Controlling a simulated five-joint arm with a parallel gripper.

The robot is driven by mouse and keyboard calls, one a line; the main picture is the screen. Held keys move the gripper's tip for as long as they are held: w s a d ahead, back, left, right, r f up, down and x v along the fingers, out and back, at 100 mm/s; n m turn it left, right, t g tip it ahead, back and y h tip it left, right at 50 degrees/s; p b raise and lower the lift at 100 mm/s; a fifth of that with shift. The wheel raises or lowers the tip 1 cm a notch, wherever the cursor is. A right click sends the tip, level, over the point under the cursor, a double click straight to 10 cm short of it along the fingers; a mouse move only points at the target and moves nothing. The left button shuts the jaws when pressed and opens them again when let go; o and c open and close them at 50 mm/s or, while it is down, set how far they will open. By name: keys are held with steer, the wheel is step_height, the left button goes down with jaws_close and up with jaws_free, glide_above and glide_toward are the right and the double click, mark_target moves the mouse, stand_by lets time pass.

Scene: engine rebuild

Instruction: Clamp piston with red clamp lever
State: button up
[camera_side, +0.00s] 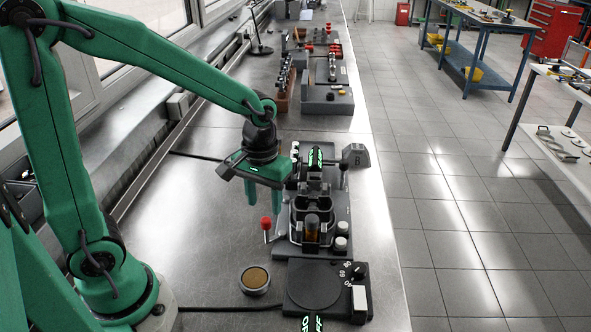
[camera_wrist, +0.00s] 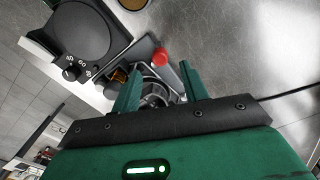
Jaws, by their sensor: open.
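The red clamp lever (camera_side: 266,224) has a round red knob on a thin stem and stands upright at the left side of a dark fixture (camera_side: 283,245). In the wrist view its red knob (camera_wrist: 160,57) shows between and beyond my fingertips. My gripper (camera_side: 265,210) is open and empty, pointing down close to the lever's knob; I cannot tell whether it touches. In the wrist view my two green fingers (camera_wrist: 161,72) are spread apart. An amber cylindrical part (camera_side: 312,226) stands at the fixture's front. I cannot make out the piston clearly inside the fixture.
A round dark plate with a dial (camera_side: 319,284) lies in front of the fixture. A tin with brown contents (camera_side: 255,279) sits left of it. A grey block marked B (camera_side: 355,157) stands behind right. The bench left of the lever is clear.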

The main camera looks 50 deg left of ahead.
mark_target(265, 220)
steer(key=shift+f, duration=2.65)
jaws_close()
